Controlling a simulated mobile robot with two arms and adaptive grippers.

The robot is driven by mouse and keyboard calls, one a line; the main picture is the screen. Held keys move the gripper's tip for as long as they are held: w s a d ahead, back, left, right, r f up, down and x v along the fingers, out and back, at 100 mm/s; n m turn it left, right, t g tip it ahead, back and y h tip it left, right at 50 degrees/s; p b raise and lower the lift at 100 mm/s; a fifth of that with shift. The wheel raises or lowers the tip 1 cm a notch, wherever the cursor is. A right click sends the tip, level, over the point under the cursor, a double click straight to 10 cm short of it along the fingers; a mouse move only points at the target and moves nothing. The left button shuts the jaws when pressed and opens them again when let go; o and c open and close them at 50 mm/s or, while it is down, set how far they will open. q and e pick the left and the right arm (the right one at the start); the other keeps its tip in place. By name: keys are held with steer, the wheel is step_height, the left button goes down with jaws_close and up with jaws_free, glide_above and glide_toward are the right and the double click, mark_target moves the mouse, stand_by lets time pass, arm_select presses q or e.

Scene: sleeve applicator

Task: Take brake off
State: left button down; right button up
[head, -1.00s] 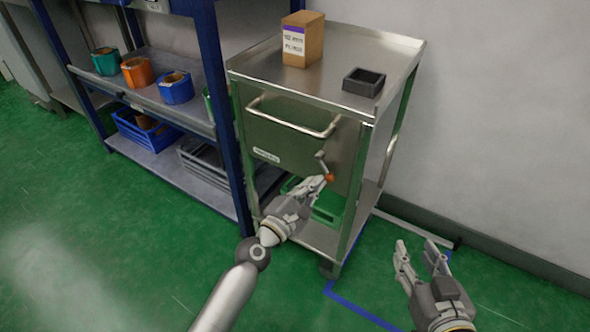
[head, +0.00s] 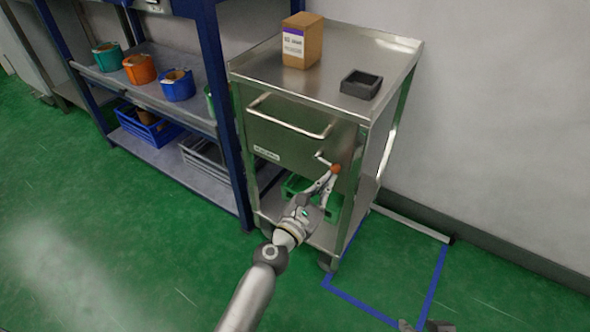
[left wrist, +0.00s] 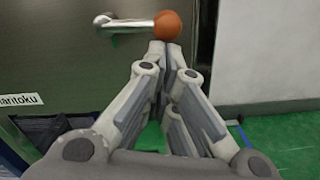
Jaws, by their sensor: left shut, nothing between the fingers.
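The brake lever (head: 324,160) is a short metal rod with an orange ball knob (head: 336,168) on the front of the steel cart (head: 290,140), below its bar handle. In the left wrist view the lever (left wrist: 130,22) lies nearly level, with its knob (left wrist: 167,25) at the right end. My left gripper (head: 331,178) is shut and empty, its fingertips just under the knob; I cannot tell if they touch it. Only the fingertips of my right gripper (head: 426,326) show at the bottom edge, spread apart.
A cardboard box (head: 302,42) and a dark open tray (head: 361,84) stand on the cart top. A green crate (head: 332,207) is low in the cart. A blue-framed shelf (head: 222,115) with colored bins is close on the left. Blue tape (head: 350,301) marks clear floor on the right.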

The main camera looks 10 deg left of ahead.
arm_select(q)
steer(key=shift+d+r, duration=0.15)
arm_select(e)
steer(key=shift+s+d+f, duration=0.15)
steer(key=shift+s+d, duration=0.05)
steer(key=shift+s, duration=0.25)
